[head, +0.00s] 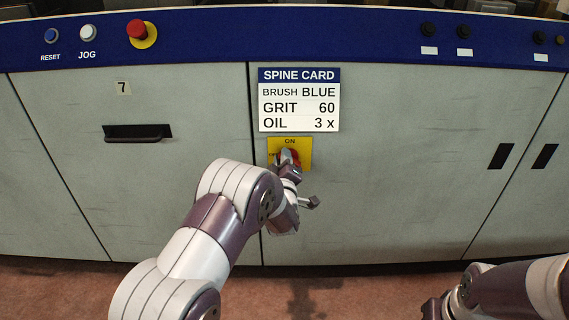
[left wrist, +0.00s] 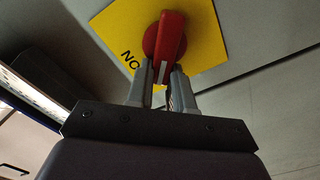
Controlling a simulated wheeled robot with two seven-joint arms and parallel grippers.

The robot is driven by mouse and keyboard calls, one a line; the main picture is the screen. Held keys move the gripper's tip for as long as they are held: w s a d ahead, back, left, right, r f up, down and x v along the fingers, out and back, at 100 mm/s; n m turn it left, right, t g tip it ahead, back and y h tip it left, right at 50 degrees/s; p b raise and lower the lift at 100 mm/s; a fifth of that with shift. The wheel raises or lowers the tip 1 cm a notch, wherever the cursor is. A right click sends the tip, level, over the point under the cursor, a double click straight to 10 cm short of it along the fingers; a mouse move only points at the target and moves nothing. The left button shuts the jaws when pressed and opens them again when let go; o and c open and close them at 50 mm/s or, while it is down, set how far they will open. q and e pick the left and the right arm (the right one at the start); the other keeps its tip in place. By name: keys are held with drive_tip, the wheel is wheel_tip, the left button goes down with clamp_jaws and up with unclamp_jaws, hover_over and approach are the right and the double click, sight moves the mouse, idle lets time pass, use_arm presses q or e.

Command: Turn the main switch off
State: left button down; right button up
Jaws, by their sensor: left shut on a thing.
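The main switch is a red rotary handle on a yellow plate (head: 275,146) marked ON at its top, low on the cabinet front under the spine card. In the left wrist view the red handle (left wrist: 172,32) has a white mark near its end, between the fingers. It sits at a slant to the ON lettering on the yellow plate (left wrist: 206,30). My left gripper (head: 289,158) is shut on the handle; it also shows in the left wrist view (left wrist: 165,78). The gripper hides the plate's lower part in the head view. My right gripper (head: 436,306) is at the bottom right edge, partly cut off.
The spine card (head: 299,100) hangs just above the plate. A red mushroom button (head: 137,29) and other buttons line the blue strip. A dark drawer handle (head: 137,134) is at left. Two dark recessed grips are at right. The floor before the cabinet is clear.

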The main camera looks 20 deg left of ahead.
use_arm(q)
drive_tip(key=shift+s+a+f+n+b, duration=0.1)
drive_tip(key=shift+f+n+b, duration=0.25)
drive_tip(key=shift+n+b, duration=0.8)
drive_tip(key=shift+w+a+f+n+b, duration=0.1)
drive_tip(key=shift+f+n+b, duration=0.4)
drive_tip(key=shift+n, duration=1)
drive_tip(key=shift+s+a+f+n+b, duration=0.1)
drive_tip(key=shift+f+n+b, duration=0.05)
drive_tip(key=shift+n+b, duration=1.05)
drive_tip(key=shift+n, duration=0.25)
drive_tip(key=c, duration=1)
unclamp_jaws()
drive_tip(key=shift+r, duration=0.1)
drive_tip(key=p+v, duration=0.4)
drive_tip(key=v, duration=0.8)
drive_tip(key=shift+s, duration=0.4)
